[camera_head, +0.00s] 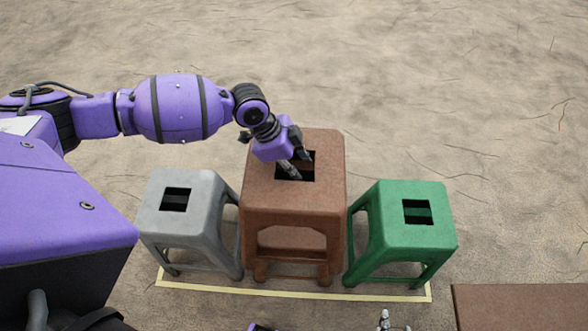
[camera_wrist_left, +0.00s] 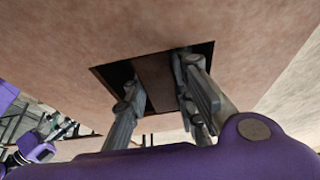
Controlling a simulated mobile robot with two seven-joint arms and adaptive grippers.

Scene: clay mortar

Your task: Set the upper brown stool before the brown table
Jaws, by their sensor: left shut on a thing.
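A brown stool (camera_head: 292,199) stands between the grey and green stools, with its seat higher than theirs. More brown legs and a crossbar show beneath it, and I cannot clearly separate a lower stool from the upper one. My left gripper (camera_head: 300,172) reaches down into the square hole in its seat and is shut on the stool. In the left wrist view the fingers pass into the hole in the brown seat (camera_wrist_left: 230,35). A brown table (camera_head: 520,305) shows at the bottom right, cut off by the frame. Fingertips of my right gripper (camera_head: 384,321) show at the bottom edge.
A grey stool (camera_head: 205,195) stands left of the brown one, and a green stool (camera_head: 430,231) stands right. A pale yellow line (camera_head: 300,294) runs on the ground in front of them. Sandy ground behind and to the right is clear.

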